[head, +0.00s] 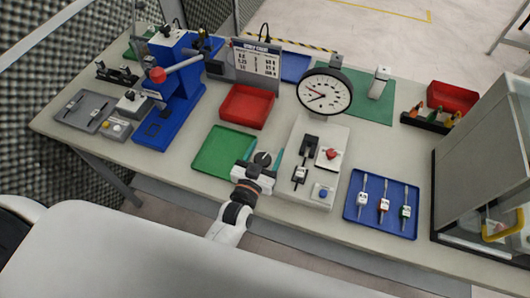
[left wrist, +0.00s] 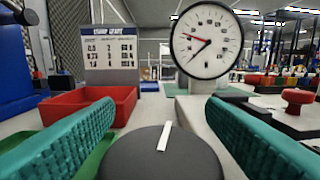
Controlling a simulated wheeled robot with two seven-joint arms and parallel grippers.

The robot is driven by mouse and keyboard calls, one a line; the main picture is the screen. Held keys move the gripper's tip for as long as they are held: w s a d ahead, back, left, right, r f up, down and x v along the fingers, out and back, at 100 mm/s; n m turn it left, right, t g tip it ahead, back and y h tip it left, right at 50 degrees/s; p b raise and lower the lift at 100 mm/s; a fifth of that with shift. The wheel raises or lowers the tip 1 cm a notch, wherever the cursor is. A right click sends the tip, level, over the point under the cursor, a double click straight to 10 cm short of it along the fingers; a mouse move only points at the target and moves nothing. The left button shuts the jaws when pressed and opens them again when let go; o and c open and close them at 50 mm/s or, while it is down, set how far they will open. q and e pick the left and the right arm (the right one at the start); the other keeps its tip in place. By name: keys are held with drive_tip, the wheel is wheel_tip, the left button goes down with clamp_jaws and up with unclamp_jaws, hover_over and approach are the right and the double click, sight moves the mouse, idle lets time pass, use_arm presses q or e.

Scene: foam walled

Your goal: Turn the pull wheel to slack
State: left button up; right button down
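In the left wrist view the wheel (left wrist: 160,155) fills the bottom middle, with a white mark pointing nearly straight away, tilted slightly right. My left gripper (head: 264,154) is open, its teal fingers (left wrist: 150,125) spread to either side of the wheel. I cannot tell whether they touch it. A round white dial (head: 325,92) stands at the back of the stand; its face also shows in the left wrist view (left wrist: 207,41). My right gripper is not in view.
A red button (head: 331,153) and blue button (head: 322,192) sit right of the wheel. A blue tray (head: 382,205) of tools lies farther right. A blue press (head: 172,100) stands left.

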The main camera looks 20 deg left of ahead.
use_arm(q)
drive_tip(key=shift+s+f, duration=0.1)
drive_tip(key=shift+s, duration=0.25)
drive_tip(key=s, duration=0.3)
drive_tip(key=s+b, duration=0.1)
drive_tip(key=s, duration=0.3)
drive_tip(key=s+b, duration=0.1)
drive_tip(key=s, duration=0.3)
drive_tip(key=shift+s+a, duration=0.2)
drive_tip(key=shift+a, duration=0.2)
drive_tip(key=shift+w+a, duration=0.1)
